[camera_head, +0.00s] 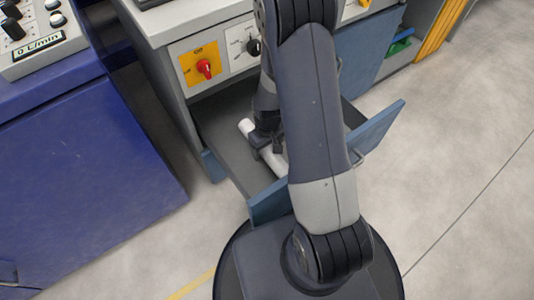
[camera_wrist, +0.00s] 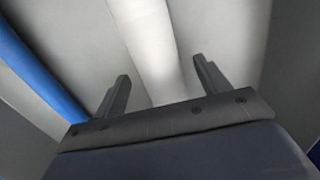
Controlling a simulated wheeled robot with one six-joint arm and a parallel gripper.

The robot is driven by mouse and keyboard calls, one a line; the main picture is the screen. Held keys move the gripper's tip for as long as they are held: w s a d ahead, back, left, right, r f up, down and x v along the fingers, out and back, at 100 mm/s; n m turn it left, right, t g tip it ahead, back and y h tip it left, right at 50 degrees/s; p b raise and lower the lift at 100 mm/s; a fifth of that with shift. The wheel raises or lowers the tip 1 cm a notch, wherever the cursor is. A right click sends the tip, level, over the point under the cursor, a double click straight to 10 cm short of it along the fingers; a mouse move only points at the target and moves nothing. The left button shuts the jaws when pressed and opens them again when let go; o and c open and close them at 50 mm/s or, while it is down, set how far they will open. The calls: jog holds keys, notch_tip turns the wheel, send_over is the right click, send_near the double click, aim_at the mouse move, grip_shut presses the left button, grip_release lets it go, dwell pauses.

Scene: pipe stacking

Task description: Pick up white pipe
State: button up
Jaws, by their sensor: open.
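The white pipe (camera_head: 246,127) lies in the open grey drawer (camera_head: 222,130) in the head view; my arm and gripper hide part of it. My gripper (camera_head: 267,148) is down inside the drawer, over the pipe's middle. In the wrist view the white pipe (camera_wrist: 146,35) runs from the top edge down between the two fingers of my gripper (camera_wrist: 161,70). The fingers are spread apart, one on each side of the pipe, with a gap to it on both sides. I cannot tell how far the fingertips reach down beside it.
The drawer's blue front (camera_head: 268,203) stands close to my base. A panel with a red knob (camera_head: 204,68) is above the drawer. A blue cabinet (camera_head: 85,160) stands at the left. A blue strip (camera_wrist: 38,70) crosses the left of the wrist view. The floor at the right is clear.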

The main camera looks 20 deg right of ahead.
jog(key=shift+f, duration=0.65)
jog(key=shift+c, duration=0.3)
jog(key=c, duration=1.1)
jog(key=shift+r, duration=0.1)
